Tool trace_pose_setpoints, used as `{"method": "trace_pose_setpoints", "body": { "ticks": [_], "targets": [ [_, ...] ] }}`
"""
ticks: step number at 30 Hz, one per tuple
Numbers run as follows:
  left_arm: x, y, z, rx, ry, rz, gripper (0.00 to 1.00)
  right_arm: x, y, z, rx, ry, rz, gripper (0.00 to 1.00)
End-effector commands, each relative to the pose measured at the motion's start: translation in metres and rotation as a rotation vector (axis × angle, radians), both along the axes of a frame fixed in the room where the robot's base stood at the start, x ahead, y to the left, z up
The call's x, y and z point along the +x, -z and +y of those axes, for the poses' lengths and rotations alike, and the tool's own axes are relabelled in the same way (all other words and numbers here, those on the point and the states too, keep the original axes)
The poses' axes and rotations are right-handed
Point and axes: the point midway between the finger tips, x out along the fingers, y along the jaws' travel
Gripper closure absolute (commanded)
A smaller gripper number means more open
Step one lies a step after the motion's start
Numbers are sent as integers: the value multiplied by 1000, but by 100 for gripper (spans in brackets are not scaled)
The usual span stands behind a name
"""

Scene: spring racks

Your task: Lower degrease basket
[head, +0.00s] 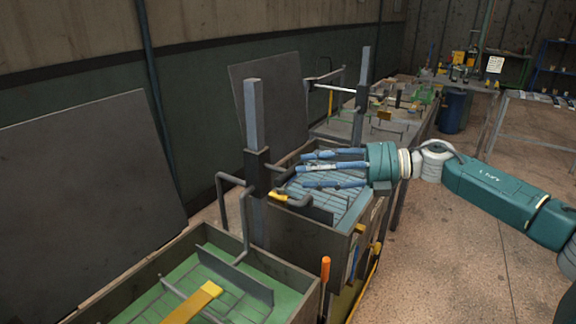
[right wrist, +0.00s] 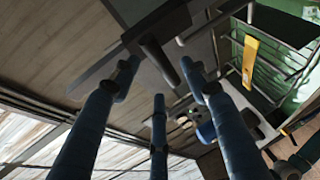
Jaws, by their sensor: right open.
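Two open tanks stand in line in the head view, each with wire mesh inside. The nearer tank (head: 90,308) holds green liquid and a mesh basket (head: 165,298) with a yellow bar (head: 192,302). The farther tank (head: 312,238) holds pale blue mesh (head: 340,190). I cannot tell which is the degrease basket. A dark sliding block (head: 257,172) on a post carries bent arms and a yellow grip (head: 279,196). My right gripper (head: 303,169) is over the farther tank, its three blue fingers spread and empty. In the right wrist view, its fingertips (right wrist: 158,75) point toward a dark bar (right wrist: 160,62).
A second post (head: 364,75) stands behind my right gripper. Dark panels (head: 85,190) lean on the wall. A cluttered bench (head: 405,118) lies beyond. The floor (head: 455,255) at right is clear.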

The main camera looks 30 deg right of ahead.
Motion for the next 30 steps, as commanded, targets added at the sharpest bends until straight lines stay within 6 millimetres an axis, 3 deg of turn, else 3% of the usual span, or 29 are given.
{"method": "trace_pose_setpoints", "body": {
  "ticks": [3, 9, 20, 23, 27, 30],
  "targets": [
    [0, -13, 4, 5, 2, 0, 60, 13, -1, 20, 3, -4, -1, 55],
    [1, -21, 13, 14, 1, -1, 60, 28, 6, 38, 2, 0, 0, 55],
    [2, -21, 14, 16, -1, -1, 60, 32, 10, 43, 1, 0, 1, 55],
    [2, -21, 14, 16, -1, -2, 60, 32, 10, 43, 1, 0, 1, 69],
    [2, -21, 14, 16, -1, -2, 60, 32, 10, 43, 1, 0, 1, 96],
    [2, -21, 14, 16, -1, -2, 60, 31, 10, 43, 0, -1, 1, 100]
  ]
}}
